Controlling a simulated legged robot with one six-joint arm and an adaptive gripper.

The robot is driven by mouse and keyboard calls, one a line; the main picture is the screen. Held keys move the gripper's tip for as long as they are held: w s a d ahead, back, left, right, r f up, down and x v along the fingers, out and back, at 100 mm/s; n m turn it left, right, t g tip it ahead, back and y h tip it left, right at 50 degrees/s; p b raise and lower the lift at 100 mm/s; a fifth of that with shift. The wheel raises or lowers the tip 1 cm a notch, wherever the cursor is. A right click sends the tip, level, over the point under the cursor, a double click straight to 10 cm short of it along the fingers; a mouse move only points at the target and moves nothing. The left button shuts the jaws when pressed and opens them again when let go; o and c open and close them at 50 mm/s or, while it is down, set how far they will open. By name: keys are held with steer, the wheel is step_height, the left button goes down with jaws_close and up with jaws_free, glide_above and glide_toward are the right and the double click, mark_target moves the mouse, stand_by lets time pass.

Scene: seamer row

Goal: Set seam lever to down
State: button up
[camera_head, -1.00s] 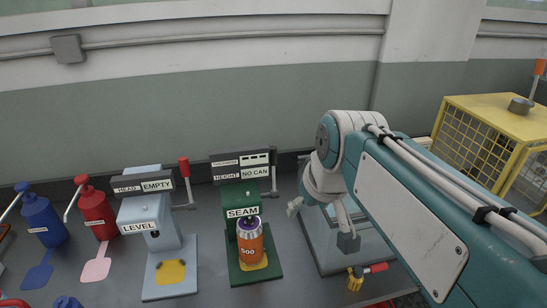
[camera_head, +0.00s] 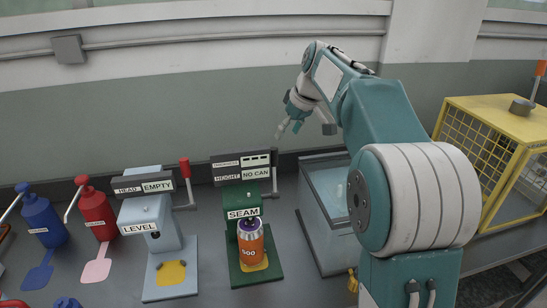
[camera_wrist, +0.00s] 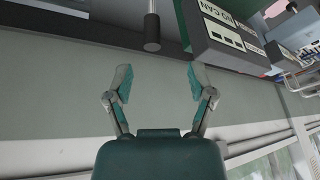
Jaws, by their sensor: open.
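The green seam machine (camera_head: 231,198) carries a SEAM label and a display reading NO CAN. Its seam lever (camera_head: 274,172) is on its right side, with the dark grip pointing up. An orange can (camera_head: 251,246) with a purple top stands on the machine's base. My gripper (camera_head: 290,128) is above and slightly right of the lever, apart from it. In the wrist view my gripper (camera_wrist: 160,78) is open and empty. The lever's dark grip (camera_wrist: 152,34) shows there beyond the fingertips, near the display (camera_wrist: 225,32).
The pale blue LEVEL machine (camera_head: 150,222) with a red-gripped lever stands left of the seam machine. Red (camera_head: 95,213) and blue (camera_head: 42,218) dispensers stand farther left. A glass-sided tank (camera_head: 325,235) is to the right, then a yellow mesh cage (camera_head: 490,130). The wall is behind.

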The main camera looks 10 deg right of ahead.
mark_target(277, 152)
steer(key=x, duration=0.4)
steer(key=w+x, duration=0.1)
steer(key=x, duration=0.7)
steer(key=shift+w+d+r, duration=0.2)
steer(key=shift+w+d, duration=0.05)
steer(key=shift+w, duration=0.1)
jaws_close()
